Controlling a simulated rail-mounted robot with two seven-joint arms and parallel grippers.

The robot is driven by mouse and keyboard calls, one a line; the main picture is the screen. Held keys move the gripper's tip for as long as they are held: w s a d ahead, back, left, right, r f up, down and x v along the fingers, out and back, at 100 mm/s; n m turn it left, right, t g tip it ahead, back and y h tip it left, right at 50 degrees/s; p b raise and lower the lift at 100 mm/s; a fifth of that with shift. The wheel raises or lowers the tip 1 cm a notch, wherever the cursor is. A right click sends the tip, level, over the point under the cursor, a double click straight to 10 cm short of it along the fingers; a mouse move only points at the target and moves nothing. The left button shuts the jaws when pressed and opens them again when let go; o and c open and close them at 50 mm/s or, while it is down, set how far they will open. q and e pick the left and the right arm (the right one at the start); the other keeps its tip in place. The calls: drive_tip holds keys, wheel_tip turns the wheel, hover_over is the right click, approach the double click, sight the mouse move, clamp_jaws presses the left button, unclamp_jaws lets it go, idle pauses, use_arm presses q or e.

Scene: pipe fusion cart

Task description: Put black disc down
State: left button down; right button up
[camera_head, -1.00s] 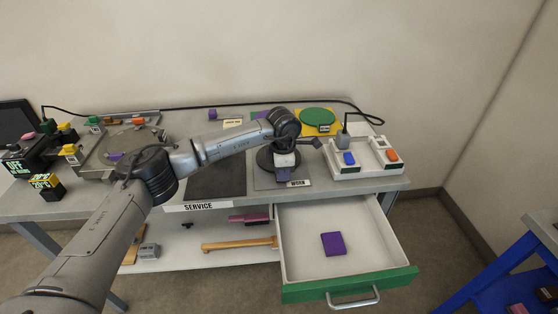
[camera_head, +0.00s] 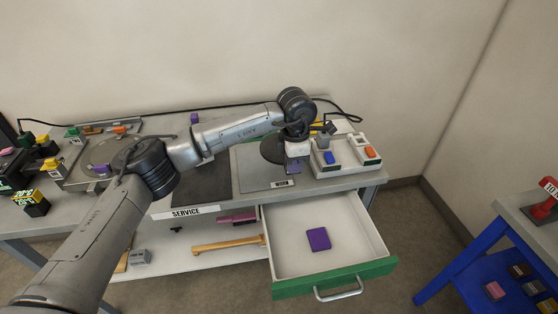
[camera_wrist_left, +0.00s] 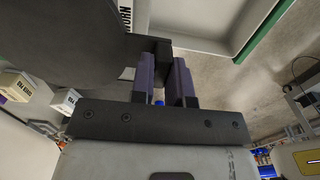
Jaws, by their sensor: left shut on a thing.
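The black disc (camera_head: 273,151) shows beside my left gripper, over the back right part of the grey mat (camera_head: 250,174) labelled WORN. My left gripper (camera_head: 296,167) has purple fingers and is shut on the disc's small black tab. In the left wrist view the fingers (camera_wrist_left: 164,80) close around that tab, and the large dark disc (camera_wrist_left: 70,40) fills the upper left. The disc looks held above the mat, but its exact height is hard to tell. My right gripper is not in view.
A white tray (camera_head: 335,171) with blue and orange pieces stands just right of my gripper. A dark mat (camera_head: 203,185) labelled SERVICE lies to the left. Below, an open drawer (camera_head: 355,232) with a green front holds a purple block (camera_head: 318,239).

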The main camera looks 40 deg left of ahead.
use_arm(q)
drive_tip(key=s+d+r+m+p, duration=0.2)
drive_tip(key=s+d+m+p, duration=0.7)
drive_tip(key=m, duration=1.6)
drive_tip(key=s+d+f+m+b, duration=0.1)
drive_tip(key=s+d+f+b, duration=0.25)
drive_tip(key=s+d, duration=0.2)
drive_tip(key=w+d+f+n, duration=0.4)
drive_tip(key=w+f+n, duration=0.15)
drive_tip(key=n, duration=0.65)
drive_tip(key=shift+w+a+f+b, duration=0.15)
drive_tip(key=shift+a+f+b, duration=0.1)
drive_tip(key=shift+a+f, duration=1.7)
drive_tip(key=shift+w+a+f+b, duration=0.15)
drive_tip(key=shift+a+f+b, duration=0.1)
drive_tip(key=shift+a+f, duration=1.6)
drive_tip(key=shift+w+a+f+b, duration=0.15)
drive_tip(key=shift+a+f+b, duration=0.1)
drive_tip(key=shift+a+f, duration=1.7)
drive_tip(key=shift+r, duration=0.1)
